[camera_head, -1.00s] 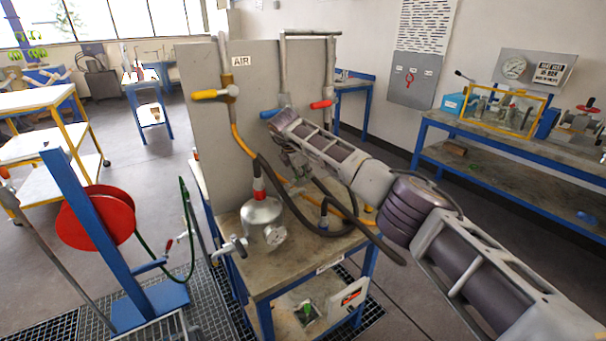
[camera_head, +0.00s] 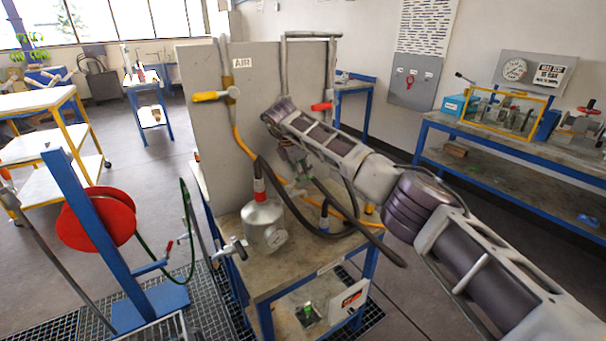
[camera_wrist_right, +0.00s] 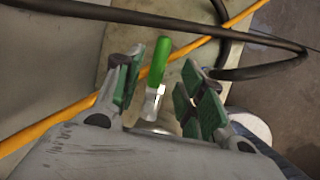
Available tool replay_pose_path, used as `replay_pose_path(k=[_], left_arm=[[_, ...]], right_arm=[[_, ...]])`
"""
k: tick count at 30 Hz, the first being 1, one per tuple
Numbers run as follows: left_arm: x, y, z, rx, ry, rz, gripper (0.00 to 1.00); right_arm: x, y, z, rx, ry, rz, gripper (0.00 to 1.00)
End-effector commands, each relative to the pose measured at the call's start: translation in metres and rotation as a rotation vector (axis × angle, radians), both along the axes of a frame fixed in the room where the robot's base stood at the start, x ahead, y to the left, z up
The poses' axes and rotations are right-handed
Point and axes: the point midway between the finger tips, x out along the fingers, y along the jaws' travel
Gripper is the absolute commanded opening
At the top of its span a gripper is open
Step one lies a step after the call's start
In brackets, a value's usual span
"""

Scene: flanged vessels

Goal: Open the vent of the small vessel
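A silver vessel (camera_head: 262,226) with a dial gauge and a red-collared hose on top stands upright on the bench in the head view. A green lever handle (camera_wrist_right: 160,60) on a metal fitting shows in the right wrist view. In the head view, my right gripper (camera_head: 298,168) hangs above the bench, right of the silver vessel. My left gripper is out of view.
The bench (camera_head: 285,275) has a grey upright panel (camera_head: 205,130) behind it. A black hose (camera_head: 290,208) and an orange hose (camera_head: 243,148) run close to my right gripper. A red reel (camera_head: 95,218) stands at left. Open floor lies right of the bench.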

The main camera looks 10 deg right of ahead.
Motion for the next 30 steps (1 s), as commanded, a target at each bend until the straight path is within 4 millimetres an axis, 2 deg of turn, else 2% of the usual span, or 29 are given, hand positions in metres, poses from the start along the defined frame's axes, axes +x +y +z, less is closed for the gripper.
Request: replay_pose_path(k=[6, 15, 21, 30], left_arm=[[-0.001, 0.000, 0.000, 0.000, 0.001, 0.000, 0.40], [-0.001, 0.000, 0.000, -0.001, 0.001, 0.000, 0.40], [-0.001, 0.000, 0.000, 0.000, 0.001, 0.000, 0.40], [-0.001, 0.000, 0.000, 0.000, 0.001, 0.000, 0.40]], right_arm=[[-0.010, 0.009, 0.031, 0.000, -0.003, 0.000, 0.40], [-0.023, 0.020, 0.066, 0.000, -0.001, 0.000, 0.40], [-0.027, 0.023, 0.076, -0.001, 0.000, -0.001, 0.40], [-0.027, 0.024, 0.076, 0.000, 0.001, -0.001, 0.40]])
